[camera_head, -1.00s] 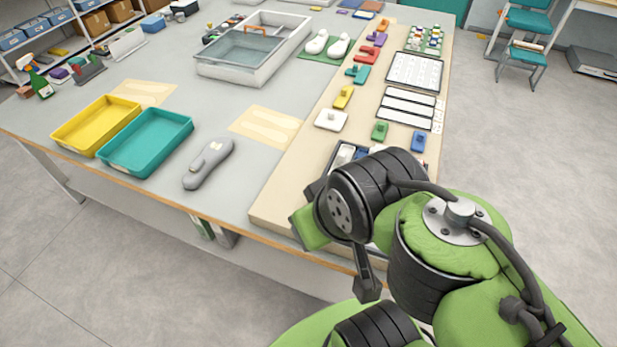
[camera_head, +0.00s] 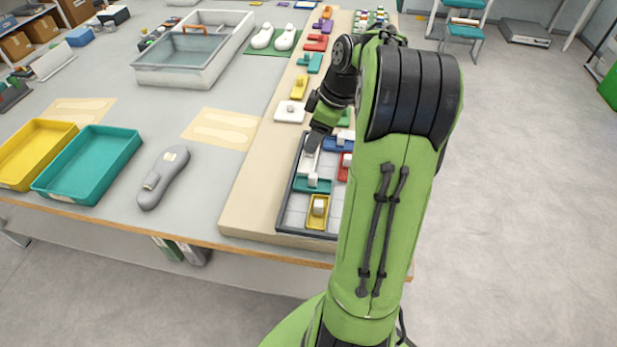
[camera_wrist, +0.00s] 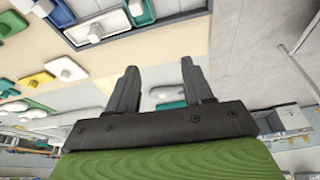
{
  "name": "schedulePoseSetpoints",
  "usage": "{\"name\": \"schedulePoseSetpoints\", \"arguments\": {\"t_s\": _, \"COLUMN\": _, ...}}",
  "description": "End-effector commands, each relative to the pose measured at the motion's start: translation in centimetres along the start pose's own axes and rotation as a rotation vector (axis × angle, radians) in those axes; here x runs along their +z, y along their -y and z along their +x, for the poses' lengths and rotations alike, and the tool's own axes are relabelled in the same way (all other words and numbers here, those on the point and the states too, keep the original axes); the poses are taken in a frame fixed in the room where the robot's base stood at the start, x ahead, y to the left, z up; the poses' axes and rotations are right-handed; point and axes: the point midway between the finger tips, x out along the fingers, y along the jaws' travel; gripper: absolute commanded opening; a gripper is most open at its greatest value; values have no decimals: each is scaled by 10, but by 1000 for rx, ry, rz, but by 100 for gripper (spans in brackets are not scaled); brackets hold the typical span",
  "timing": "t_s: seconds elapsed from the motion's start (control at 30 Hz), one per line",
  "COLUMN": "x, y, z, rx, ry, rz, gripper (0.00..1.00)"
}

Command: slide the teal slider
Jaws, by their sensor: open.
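The teal slider (camera_head: 313,186) with a white knob lies in the dark-rimmed tray (camera_head: 289,192) on the beige board, beside a yellow slider (camera_head: 317,212). A teal block with a pale knob also shows at the top of the wrist view (camera_wrist: 142,11). My gripper (camera_head: 312,146) hangs over the far left part of the tray, beyond the teal slider; its fingers are hard to make out there. In the wrist view my gripper (camera_wrist: 159,65) is open, with nothing between its fingers. My arm hides the tray's right side.
The tray also holds a white slider (camera_head: 307,162), a blue one (camera_head: 337,143) and a red one (camera_head: 344,168). Loose coloured pieces line the board behind. A grey insole-shaped device (camera_head: 164,177) and a teal bin (camera_head: 90,165) are to the left.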

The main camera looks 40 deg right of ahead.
Motion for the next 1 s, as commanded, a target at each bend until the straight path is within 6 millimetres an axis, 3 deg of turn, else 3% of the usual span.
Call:
{"name": "schedulePoseSetpoints", "arguments": {"t_s": 0.03, "x": 25, "y": -19, "z": 16, "rx": -14, "ry": -22, "rz": -14, "gripper": 51}}
{"name": "schedulePoseSetpoints", "arguments": {"t_s": 0.1, "x": 44, "y": -35, "z": 26, "rx": -23, "ry": -49, "rz": -50, "gripper": 51}}
{"name": "schedulePoseSetpoints", "arguments": {"t_s": 0.2, "x": 57, "y": -44, "z": 31, "rx": -26, "ry": -67, "rz": -78, "gripper": 51}}
{"name": "schedulePoseSetpoints", "arguments": {"t_s": 0.37, "x": 56, "y": -43, "z": 52, "rx": -31, "ry": -68, "rz": -82, "gripper": 51}}
{"name": "schedulePoseSetpoints", "arguments": {"t_s": 0.8, "x": 49, "y": -40, "z": 160, "rx": -31, "ry": -66, "rz": -78, "gripper": 51}}
{"name": "schedulePoseSetpoints", "arguments": {"t_s": 1.0, "x": 47, "y": -40, "z": 184, "rx": -28, "ry": -66, "rz": -77, "gripper": 51}}
